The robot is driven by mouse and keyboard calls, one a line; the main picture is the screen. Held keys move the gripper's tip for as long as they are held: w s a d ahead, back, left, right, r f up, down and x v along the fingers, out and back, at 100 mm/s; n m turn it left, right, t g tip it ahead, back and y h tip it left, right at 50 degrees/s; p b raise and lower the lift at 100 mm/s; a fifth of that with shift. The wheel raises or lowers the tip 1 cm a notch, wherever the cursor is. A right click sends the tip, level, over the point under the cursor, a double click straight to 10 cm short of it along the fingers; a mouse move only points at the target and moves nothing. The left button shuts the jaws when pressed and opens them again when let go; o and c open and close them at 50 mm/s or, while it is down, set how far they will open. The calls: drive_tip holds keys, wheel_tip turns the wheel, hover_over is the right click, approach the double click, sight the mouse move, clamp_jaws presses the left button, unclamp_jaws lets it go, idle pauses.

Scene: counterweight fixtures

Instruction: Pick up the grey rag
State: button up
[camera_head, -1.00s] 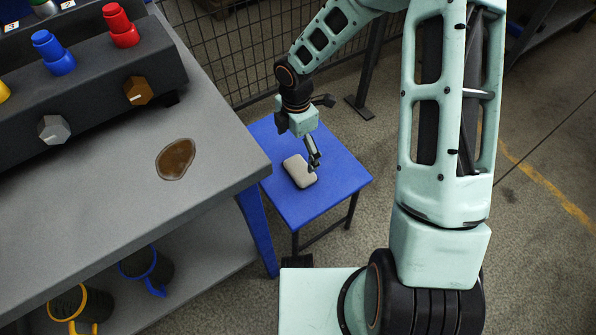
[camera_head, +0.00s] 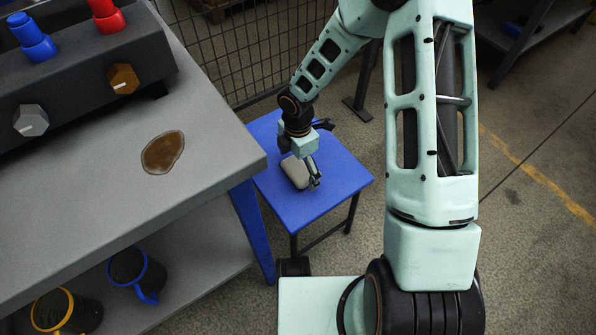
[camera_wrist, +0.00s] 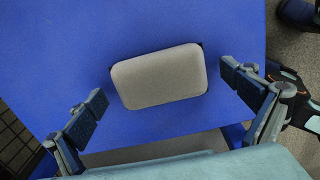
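The grey rag (camera_head: 296,172) is a rounded, pad-like block lying on the small blue table (camera_head: 330,190). It also shows in the wrist view (camera_wrist: 160,77), whole and flat on the blue top, slightly tilted. My gripper (camera_head: 313,178) hangs over the table just at the rag's right side in the head view. In the wrist view my gripper (camera_wrist: 168,90) is wide open, with one finger to the left of the rag and one to the right. Neither finger touches it. Whether the fingertips are at table height is hard to tell.
A grey workbench (camera_head: 215,140) with a brown spill (camera_head: 163,152) stands to the left, close to the blue table. It carries a dark control box (camera_head: 85,75) with buttons and knobs. Mugs (camera_head: 136,272) sit on its lower shelf. A wire fence (camera_head: 235,50) stands behind.

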sight(298, 168)
drive_tip(key=c, duration=1)
drive_tip(key=shift+c, duration=0.2)
drive_tip(key=shift+r, duration=0.5)
wheel_tip(298, 168, up, 2)
drive_tip(key=shift+w+r+p, duration=0.1)
drive_tip(key=shift+r+p, duration=0.15)
drive_tip(key=shift+p, duration=0.55)
drive_tip(key=s+r+p, duration=0.1)
drive_tip(key=s+r, duration=0.1)
drive_tip(key=s+r+p, duration=0.1)
drive_tip(key=s+r, duration=0.1)
drive_tip(key=r, duration=0.1)
drive_tip(key=shift+s+d+r+p, duration=0.1)
drive_tip(key=shift+s+r+p, duration=0.2)
drive_tip(key=shift+r+p, duration=0.05)
drive_tip(key=s+r+p, duration=0.1)
drive_tip(key=s+r, duration=0.2)
drive_tip(key=s, duration=0.6)
drive_tip(key=shift+s+d+r+p, duration=0.2)
drive_tip(key=shift+s+r+p, duration=0.1)
drive_tip(key=shift+r+p, duration=0.1)
